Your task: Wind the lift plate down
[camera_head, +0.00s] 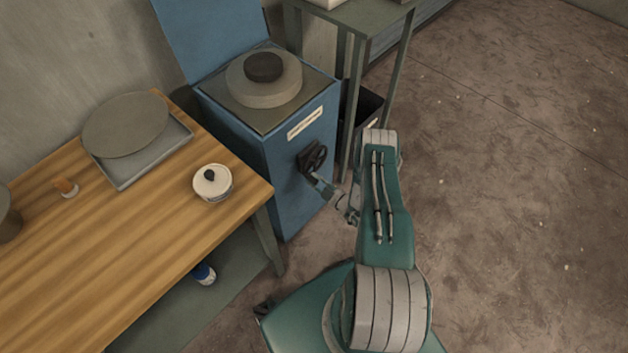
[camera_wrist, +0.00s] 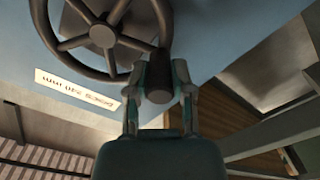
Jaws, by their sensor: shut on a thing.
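A blue cabinet (camera_head: 289,165) stands beside the wooden table, with a grey plate (camera_head: 243,122) on its top. A grey stepped round piece with a dark cap (camera_head: 264,68) sits on that plate. A dark handwheel (camera_head: 313,156) is on the cabinet's front face; the wrist view shows its spokes and rim (camera_wrist: 133,44). My gripper (camera_head: 328,190) reaches the wheel from the lower right. In the wrist view my gripper (camera_wrist: 161,82) is shut on the wheel's dark handle knob (camera_wrist: 158,65), one finger on each side. The cabinet's inside is hidden.
A green-grey metal stand (camera_head: 372,20) stands right of the cabinet. Floor at right is clear.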

